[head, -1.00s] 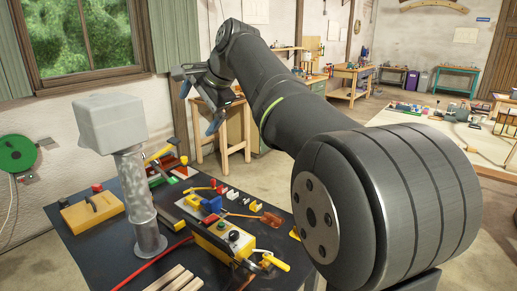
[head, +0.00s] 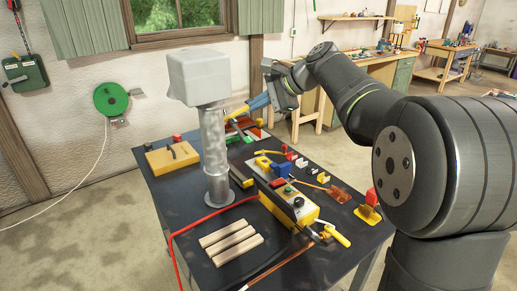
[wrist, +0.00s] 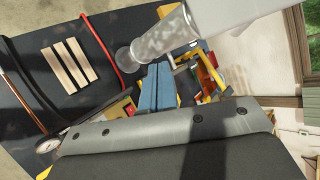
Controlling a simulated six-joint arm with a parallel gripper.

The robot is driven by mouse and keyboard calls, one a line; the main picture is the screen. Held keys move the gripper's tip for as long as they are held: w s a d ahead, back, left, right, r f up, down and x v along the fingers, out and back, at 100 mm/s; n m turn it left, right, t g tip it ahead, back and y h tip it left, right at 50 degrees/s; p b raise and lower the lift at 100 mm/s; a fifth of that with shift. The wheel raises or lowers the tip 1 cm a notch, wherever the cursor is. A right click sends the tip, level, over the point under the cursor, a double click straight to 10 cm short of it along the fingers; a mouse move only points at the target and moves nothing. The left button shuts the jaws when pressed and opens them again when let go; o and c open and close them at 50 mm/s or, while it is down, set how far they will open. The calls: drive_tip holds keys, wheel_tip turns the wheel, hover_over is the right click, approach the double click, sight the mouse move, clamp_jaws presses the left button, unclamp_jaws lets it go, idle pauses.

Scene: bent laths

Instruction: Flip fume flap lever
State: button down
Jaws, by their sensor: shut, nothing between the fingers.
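A grey metal duct pipe (head: 214,155) with a pale boxy hood (head: 203,76) stands upright on the dark bench. A yellow lever-like bar (head: 237,113) shows right beside the pipe, at its upper part; I take it for the flap lever, though its mount is hidden. My gripper (head: 256,104) is close to the right end of this bar; I cannot tell if they touch. In the wrist view my blue fingers (wrist: 157,88) are shut together with nothing between them, and the pipe (wrist: 160,33) is just beyond them.
A yellow control box (head: 290,204) with another yellow-handled lever (head: 332,233) stands at the bench front. Wooden strips (head: 231,242) and a red hose (head: 195,221) lie left of it. A yellow block (head: 172,157) and several small coloured parts crowd the bench.

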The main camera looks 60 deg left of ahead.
drive_tip(key=s+a+f+m+g+y, duration=0.1)
drive_tip(key=a+f+m+g+y, duration=0.3)
drive_tip(key=f, duration=0.6)
drive_tip(key=w+d+f+m+t+y, duration=0.1)
drive_tip(key=w+f+m+t, duration=0.1)
drive_tip(key=f+m+t, duration=0.1)
drive_tip(key=w+d+f+m+t+y, duration=0.1)
drive_tip(key=w+f+m+t+y, duration=0.1)
drive_tip(key=f+m, duration=0.4)
drive_tip(key=w+d+f+m+t+y, duration=0.1)
drive_tip(key=w+f+m+t, duration=0.2)
drive_tip(key=f+m+t, duration=0.1)
drive_tip(key=shift+f, duration=0.7)
drive_tip(key=shift+a, duration=0.1)
drive_tip(key=a+r, duration=0.3)
drive_tip(key=a, duration=0.5)
drive_tip(key=shift+a+r, duration=0.3)
drive_tip(key=shift+r, duration=0.2)
